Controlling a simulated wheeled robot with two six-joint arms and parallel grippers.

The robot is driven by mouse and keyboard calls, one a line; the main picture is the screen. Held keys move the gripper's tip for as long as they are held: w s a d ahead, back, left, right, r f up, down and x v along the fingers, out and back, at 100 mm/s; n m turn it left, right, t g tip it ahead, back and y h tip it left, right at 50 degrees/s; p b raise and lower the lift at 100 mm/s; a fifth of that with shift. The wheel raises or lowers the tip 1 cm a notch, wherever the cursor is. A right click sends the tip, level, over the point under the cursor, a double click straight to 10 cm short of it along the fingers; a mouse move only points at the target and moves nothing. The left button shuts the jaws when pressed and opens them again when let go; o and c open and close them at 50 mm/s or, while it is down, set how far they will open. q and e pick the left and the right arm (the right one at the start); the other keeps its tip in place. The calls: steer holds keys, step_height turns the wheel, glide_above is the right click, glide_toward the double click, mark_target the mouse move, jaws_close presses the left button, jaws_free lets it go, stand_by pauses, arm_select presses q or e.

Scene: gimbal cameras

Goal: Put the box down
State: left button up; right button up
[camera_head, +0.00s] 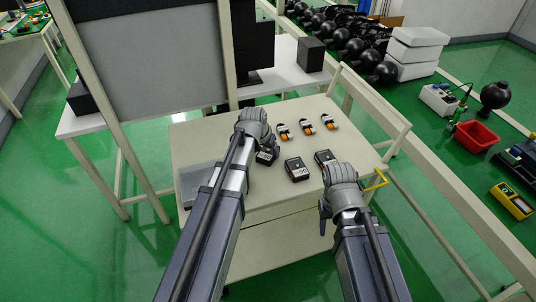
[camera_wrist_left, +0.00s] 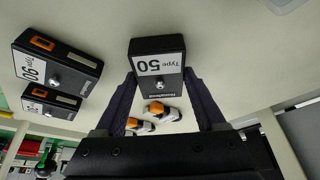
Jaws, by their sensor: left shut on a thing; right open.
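A small black box (camera_head: 267,157) with a white label is at my left gripper (camera_head: 262,148). In the left wrist view the label of this box (camera_wrist_left: 158,62) reads "Type 50" upside down, and the left gripper (camera_wrist_left: 162,88) is shut on its near end. The box is over the pale table (camera_head: 230,140); I cannot tell whether it touches the top. My right gripper (camera_head: 341,173) is open and empty over the table's near right side. Its fingers are partly hidden by its own hand.
Two more black boxes stand on the table, one in the middle (camera_head: 297,169) and one beside my right gripper (camera_head: 324,157). Three orange and white pieces (camera_head: 307,127) lie behind them. A grey translucent tray (camera_head: 188,190) is at the left edge. A yellow handle (camera_head: 376,180) is at right.

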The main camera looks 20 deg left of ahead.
mark_target(267, 152)
arm_select(q)
jaws_close()
step_height(267, 152, up, 10)
steer(key=p, duration=1)
